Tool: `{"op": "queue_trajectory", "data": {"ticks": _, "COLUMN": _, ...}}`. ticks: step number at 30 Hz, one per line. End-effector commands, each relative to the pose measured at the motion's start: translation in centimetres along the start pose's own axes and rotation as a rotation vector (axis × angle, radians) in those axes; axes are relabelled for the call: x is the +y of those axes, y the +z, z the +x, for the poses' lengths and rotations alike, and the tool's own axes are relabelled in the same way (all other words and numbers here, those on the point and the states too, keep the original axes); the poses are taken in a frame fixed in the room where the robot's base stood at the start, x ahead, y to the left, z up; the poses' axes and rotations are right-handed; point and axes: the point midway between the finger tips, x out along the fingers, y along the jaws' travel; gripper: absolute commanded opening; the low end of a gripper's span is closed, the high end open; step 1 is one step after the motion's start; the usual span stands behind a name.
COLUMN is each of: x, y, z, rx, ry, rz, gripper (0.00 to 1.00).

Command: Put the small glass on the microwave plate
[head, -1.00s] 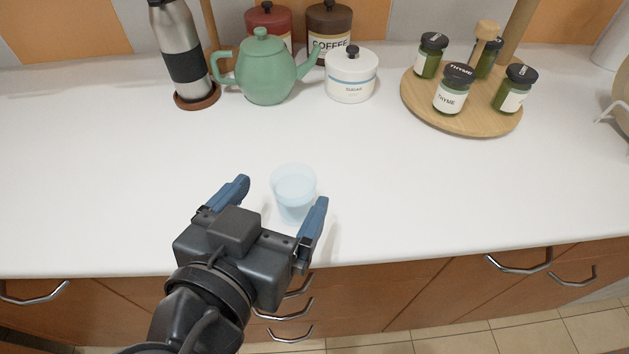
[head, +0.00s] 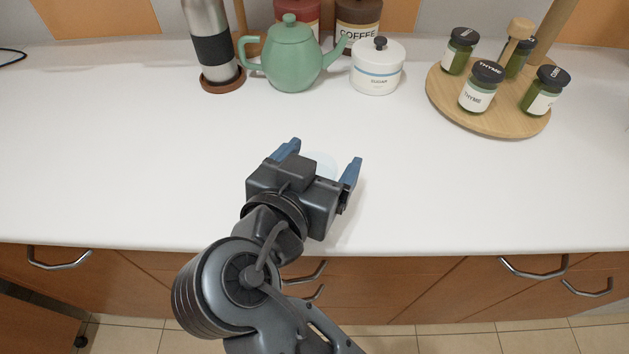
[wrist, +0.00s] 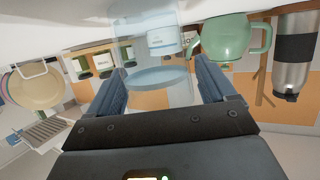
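The small glass (head: 322,162) is clear, pale blue and upright on the white counter. In the head view my gripper partly hides it. My gripper (head: 321,157) is open, with one blue finger on each side of the glass. In the wrist view, which is upside down, the see-through glass (wrist: 158,78) stands between the two fingers of my gripper (wrist: 160,68). I cannot tell whether either finger touches it. No microwave or microwave plate can be made out.
Behind the glass stand a steel flask (head: 211,45), a green teapot (head: 291,60) and a white sugar pot (head: 377,68). A round wooden stand (head: 487,122) with several spice jars is at the back right. The counter (head: 120,160) to the left is clear.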

Motion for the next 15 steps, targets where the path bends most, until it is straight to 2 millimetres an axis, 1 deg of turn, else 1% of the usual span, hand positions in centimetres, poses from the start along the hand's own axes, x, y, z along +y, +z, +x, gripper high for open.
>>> {"op": "queue_trajectory", "data": {"ticks": 1, "x": 0.0, "y": 0.0, "z": -0.01, "rx": 0.0, "ry": 0.0, "rz": 0.0, "gripper": 0.78}}
{"op": "queue_trajectory", "data": {"ticks": 2, "x": 0.0, "y": 0.0, "z": -0.02, "rx": 0.0, "ry": 0.0, "rz": 0.0, "gripper": 0.75}}
{"op": "queue_trajectory", "data": {"ticks": 15, "x": -0.01, "y": 0.01, "z": -0.03, "rx": 0.0, "ry": 0.0, "rz": 0.0, "gripper": 0.33}}
